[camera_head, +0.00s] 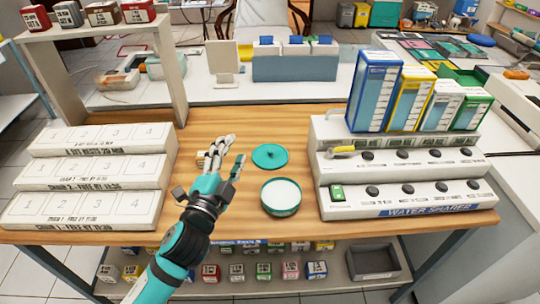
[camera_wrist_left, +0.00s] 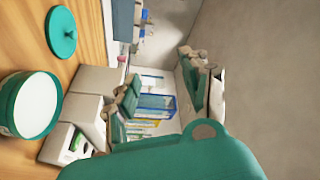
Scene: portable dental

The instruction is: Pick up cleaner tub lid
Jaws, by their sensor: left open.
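The teal round cleaner tub lid (camera_head: 270,156) lies flat on the wooden table with its small knob up. It lies behind the open teal tub (camera_head: 281,197), whose inside looks white. In the left wrist view the lid (camera_wrist_left: 62,32) and the tub (camera_wrist_left: 32,105) show at the left. My left gripper (camera_head: 223,158) is open and empty, above the table to the left of the lid, apart from it. Its fingers show in the wrist view (camera_wrist_left: 160,90). My right gripper is not in view.
A white stepped rack (camera_head: 95,170) with numbered places stands at the left. A white stepped water-sharer stand (camera_head: 405,185) with black knobs and upright boxes (camera_head: 375,90) stands at the right. A shelf under the table holds small boxes and a grey bin (camera_head: 375,262). Bare wood surrounds the lid.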

